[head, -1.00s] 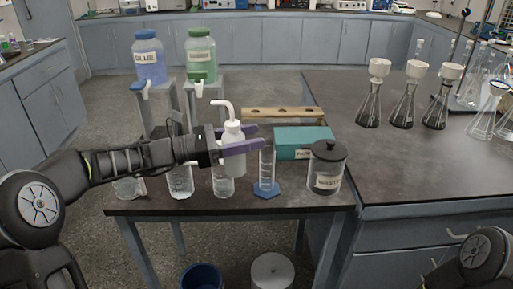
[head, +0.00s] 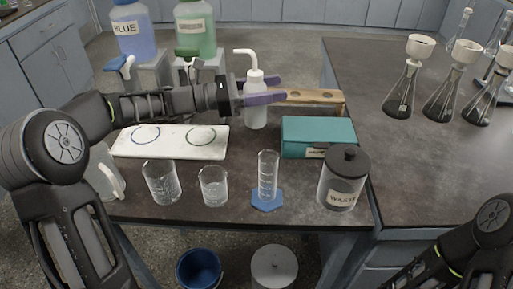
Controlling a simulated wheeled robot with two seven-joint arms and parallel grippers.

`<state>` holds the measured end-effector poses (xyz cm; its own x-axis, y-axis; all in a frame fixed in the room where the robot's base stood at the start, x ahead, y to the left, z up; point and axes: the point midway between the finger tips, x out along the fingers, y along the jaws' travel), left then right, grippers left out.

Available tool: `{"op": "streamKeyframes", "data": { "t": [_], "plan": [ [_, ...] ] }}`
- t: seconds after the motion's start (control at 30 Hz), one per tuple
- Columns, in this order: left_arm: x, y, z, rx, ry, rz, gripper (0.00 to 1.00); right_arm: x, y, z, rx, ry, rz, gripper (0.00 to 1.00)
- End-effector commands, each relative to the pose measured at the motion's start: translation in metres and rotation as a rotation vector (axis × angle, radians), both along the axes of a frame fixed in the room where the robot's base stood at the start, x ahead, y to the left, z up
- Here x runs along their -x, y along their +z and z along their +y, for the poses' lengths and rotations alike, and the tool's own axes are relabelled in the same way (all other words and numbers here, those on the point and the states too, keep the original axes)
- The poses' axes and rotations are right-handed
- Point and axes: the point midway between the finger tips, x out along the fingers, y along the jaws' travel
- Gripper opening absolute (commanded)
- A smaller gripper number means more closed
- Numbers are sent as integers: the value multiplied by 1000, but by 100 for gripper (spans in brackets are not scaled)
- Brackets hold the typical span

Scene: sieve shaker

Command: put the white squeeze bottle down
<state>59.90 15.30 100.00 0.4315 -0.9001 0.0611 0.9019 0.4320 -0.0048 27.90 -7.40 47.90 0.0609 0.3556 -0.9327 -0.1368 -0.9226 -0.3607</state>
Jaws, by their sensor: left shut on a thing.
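The white squeeze bottle (head: 256,113) with its bent spout is upright at the back of the dark table (head: 300,190), left of the teal box. My left gripper (head: 262,92), with purple fingers, comes in from the left and is shut on the bottle's upper body. I cannot tell whether the bottle's base touches the table. My right arm (head: 465,245) shows at the lower right, but its gripper is out of the picture.
A white mat (head: 170,150) with two rings lies left of the bottle. Beakers (head: 161,182) (head: 213,186), a graduated cylinder (head: 268,178) and a waste jar (head: 343,182) stand in front. Behind the bottle is a wooden rack (head: 308,97); the teal box (head: 316,132) is to its right.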

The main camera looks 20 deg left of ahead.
Motion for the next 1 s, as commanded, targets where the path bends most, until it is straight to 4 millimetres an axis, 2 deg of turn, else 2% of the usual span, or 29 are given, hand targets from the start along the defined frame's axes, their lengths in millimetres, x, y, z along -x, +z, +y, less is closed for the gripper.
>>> {"op": "streamKeyframes", "data": {
  "t": [0.17,0.4,0.5,0.8,1.0],
  "plan": [
    [0,-15,0,2,0,2,37,0,-3,0,0,0,-1,36],
    [0,-56,0,2,-1,2,37,0,-7,0,0,0,-1,36],
    [0,-62,0,1,-1,0,37,0,-7,0,0,0,-1,36],
    [0,-64,0,1,0,0,37,-1,-8,0,0,0,-1,36],
    [0,-90,0,2,0,2,37,0,-11,0,0,0,-1,36]
  ]
}}
